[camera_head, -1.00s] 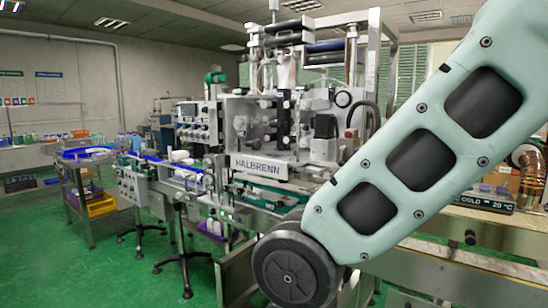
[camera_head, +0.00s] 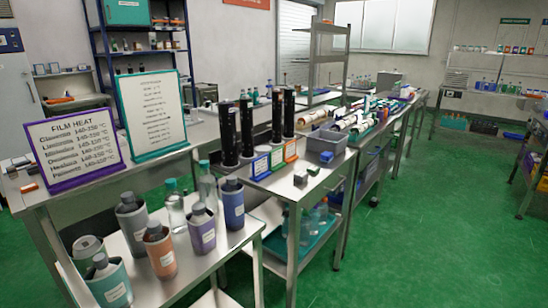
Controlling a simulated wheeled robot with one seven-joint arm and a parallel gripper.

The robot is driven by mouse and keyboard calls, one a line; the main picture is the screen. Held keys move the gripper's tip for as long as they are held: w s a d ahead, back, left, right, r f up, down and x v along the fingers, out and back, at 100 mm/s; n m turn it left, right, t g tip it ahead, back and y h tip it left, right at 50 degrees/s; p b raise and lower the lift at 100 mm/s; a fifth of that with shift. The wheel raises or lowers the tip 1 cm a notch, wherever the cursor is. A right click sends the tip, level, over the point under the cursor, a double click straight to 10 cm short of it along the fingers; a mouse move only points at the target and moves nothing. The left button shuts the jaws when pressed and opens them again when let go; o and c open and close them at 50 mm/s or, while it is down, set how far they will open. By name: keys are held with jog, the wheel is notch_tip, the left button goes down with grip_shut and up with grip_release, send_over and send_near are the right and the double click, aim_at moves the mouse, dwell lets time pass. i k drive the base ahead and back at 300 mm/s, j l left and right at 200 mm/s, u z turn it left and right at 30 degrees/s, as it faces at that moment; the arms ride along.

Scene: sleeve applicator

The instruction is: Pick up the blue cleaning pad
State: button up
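I cannot make out a blue cleaning pad for certain in the head view. A small blue thing (camera_head: 337,190) shows low at the near steel table, too small to identify. Small dark and green blocks (camera_head: 313,170) lie on that table's front corner, beside a grey bin (camera_head: 327,143). My gripper and arm are out of view.
A steel bench (camera_head: 235,236) at the front holds several bottles in coloured sleeves. Tall black rolls (camera_head: 277,116) stand on the near table (camera_head: 284,186). Two signs (camera_head: 152,112) stand at left. Green floor (camera_head: 430,220) is clear at right.

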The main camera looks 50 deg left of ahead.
aim_at(327, 156)
jog(key=u, duration=1.65)
jog(key=i+l+u, duration=0.2)
jog(key=u, duration=0.3)
jog(key=i+l+u, duration=0.15)
jog(key=l+u, duration=0.2)
jog(key=u, duration=0.15)
jog(key=i+l+u, duration=0.2)
jog(key=l, duration=0.55)
jog(key=i+l+u, duration=0.1)
jog(key=l+u, duration=0.15)
jog(key=l, duration=0.5)
jog(key=l+u, duration=0.2)
jog(key=l, duration=0.6)
jog(key=i+l, duration=0.1)
jog(key=l, duration=0.9)
jog(key=i+l, duration=0.1)
jog(key=l, duration=0.95)
